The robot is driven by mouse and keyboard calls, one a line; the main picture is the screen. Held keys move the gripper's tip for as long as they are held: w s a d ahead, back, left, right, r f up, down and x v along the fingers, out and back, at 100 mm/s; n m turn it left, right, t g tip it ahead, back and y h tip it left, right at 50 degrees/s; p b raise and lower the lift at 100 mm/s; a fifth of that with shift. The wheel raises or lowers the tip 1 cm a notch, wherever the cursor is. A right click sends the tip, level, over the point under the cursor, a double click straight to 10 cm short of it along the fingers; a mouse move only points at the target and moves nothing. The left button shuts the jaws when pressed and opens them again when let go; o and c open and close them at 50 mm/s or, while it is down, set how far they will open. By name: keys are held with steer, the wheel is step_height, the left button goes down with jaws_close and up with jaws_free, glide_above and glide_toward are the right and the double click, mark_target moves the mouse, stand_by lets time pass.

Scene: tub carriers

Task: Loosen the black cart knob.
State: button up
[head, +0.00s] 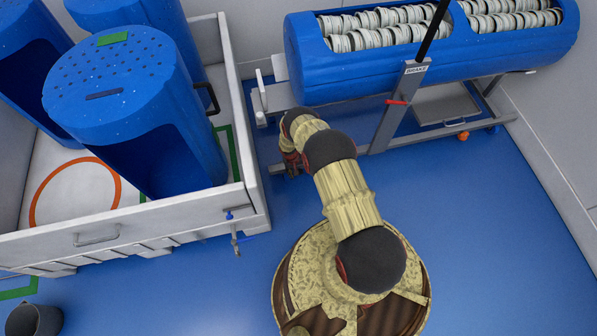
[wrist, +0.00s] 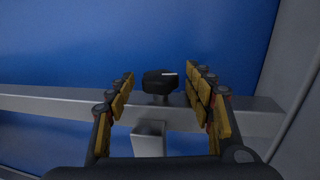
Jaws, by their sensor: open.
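The black cart knob (wrist: 160,82) shows in the wrist view, on a short stem on top of a grey metal rail (wrist: 65,102). A small pale mark lies on its upper face. My gripper (wrist: 160,88) is open, with one yellow-padded finger on each side of the knob and a gap to both. The knob looks slightly beyond or level with the fingertips; I cannot tell the exact depth. In the head view my arm reaches to the near left end of the blue cart tub (head: 430,75). My own arm hides the knob and the fingertips there.
A grey-walled bay (head: 243,130) with several blue perforated tubs (head: 125,80) stands left of my arm. A tap (head: 235,238) juts from its corner. Blue floor (head: 480,230) is clear on the right.

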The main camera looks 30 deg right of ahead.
steer(key=shift+r, duration=0.1)
step_height(320, 180, up, 12)
steer(key=a, duration=0.2)
steer(key=shift+w+f, duration=0.2)
steer(key=shift+w, duration=0.05)
stand_by(0.3)
